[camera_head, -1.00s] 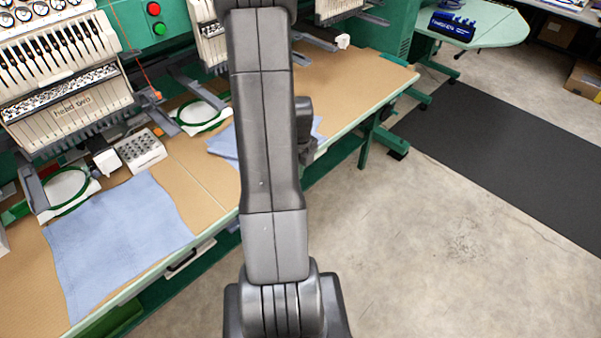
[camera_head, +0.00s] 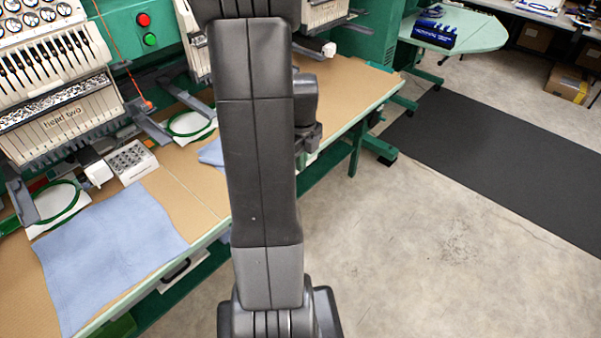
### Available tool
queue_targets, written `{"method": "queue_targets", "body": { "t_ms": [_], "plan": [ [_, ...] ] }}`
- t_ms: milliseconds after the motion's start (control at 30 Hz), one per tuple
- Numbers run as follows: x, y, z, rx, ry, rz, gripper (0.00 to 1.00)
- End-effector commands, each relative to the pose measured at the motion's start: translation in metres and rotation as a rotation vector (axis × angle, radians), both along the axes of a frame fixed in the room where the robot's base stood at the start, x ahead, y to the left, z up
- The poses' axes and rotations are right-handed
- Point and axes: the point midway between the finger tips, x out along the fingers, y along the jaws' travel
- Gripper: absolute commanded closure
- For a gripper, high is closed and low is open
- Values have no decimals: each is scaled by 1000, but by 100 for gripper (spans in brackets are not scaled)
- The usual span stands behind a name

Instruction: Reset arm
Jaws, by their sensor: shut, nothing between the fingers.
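My arm (camera_head: 258,170) stands upright through the middle of the view and runs out past the top edge. A short dark part of mine (camera_head: 306,100) shows just right of the arm, over the table. It looks like a wrist part, and most of it is hidden behind the arm. I can make out no gripper fingers. The arm covers part of the table and the machines behind it.
A long brown table (camera_head: 180,190) with a green edge holds embroidery machines (camera_head: 60,110), a blue cloth (camera_head: 105,255) and a white holder (camera_head: 130,160). Right are bare concrete floor (camera_head: 430,230), a dark mat (camera_head: 500,160) and a pale green table (camera_head: 480,32).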

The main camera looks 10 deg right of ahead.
Motion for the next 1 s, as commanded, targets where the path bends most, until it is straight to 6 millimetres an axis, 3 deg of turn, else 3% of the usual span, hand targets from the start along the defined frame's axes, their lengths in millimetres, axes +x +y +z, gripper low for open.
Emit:
{"method": "queue_targets", "body": {
  "t_ms": [200, 567, 767, 1000],
  "plan": [
    [0, 0, 12, 0, -1, 0, 100],
    [0, 0, 10, 0, 1, 0, 100],
    [-1, 0, -10, 0, 4, 0, 100],
    [-1, 0, -49, 0, 6, 0, 100]
  ]
}}
